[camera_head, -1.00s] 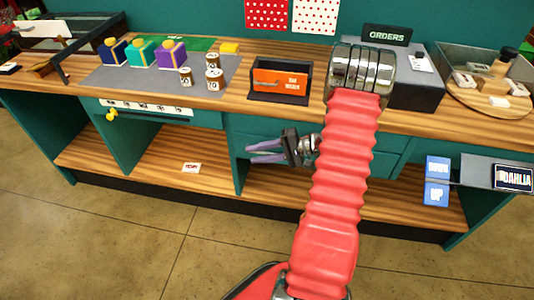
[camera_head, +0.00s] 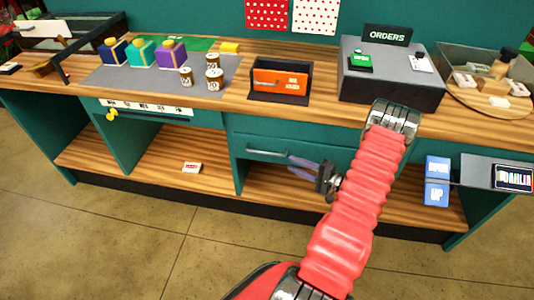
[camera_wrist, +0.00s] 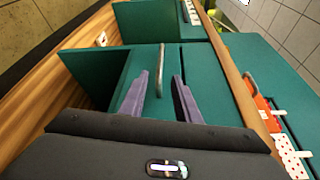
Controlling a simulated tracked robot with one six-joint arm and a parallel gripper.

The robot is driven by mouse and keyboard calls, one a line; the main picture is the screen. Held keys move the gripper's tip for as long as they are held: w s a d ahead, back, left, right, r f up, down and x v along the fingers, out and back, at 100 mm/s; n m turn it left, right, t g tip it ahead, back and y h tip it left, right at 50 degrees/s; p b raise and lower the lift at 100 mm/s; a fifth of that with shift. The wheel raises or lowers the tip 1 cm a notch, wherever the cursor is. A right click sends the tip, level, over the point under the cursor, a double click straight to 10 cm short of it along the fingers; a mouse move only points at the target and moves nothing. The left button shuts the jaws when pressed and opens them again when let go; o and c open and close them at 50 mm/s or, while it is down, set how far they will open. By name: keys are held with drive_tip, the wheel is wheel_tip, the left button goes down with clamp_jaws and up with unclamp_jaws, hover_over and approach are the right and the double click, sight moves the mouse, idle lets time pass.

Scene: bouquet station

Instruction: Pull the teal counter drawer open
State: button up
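The teal counter drawer (camera_head: 258,142) is under the counter top, left of my arm, with a grey bar handle (camera_head: 267,152) on its front. The drawer looks shut. My gripper (camera_head: 291,161) is just right of the handle in the head view, its purple fingers apart and empty. In the wrist view the handle (camera_wrist: 162,70) stands upright in the picture, appearing between the two spread fingertips of my gripper (camera_wrist: 160,75) and partly beyond them. Contact is not visible, and I cannot tell the depth gap.
An orange box (camera_head: 280,82) and a grey orders unit (camera_head: 392,85) stand on the counter above. A lower wooden shelf (camera_head: 280,188) runs below the drawer. The floor in front is clear.

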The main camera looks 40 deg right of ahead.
sight(266, 153)
drive_tip(key=shift+w, duration=0.1)
drive_tip(key=x, duration=1.3)
drive_tip(key=shift+w+a+f, duration=0.1)
drive_tip(key=shift+w+a, duration=0.15)
drive_tip(key=shift+w, duration=0.1)
drive_tip(key=shift+c, duration=0.6)
clamp_jaws()
drive_tip(key=shift+d, duration=0.15)
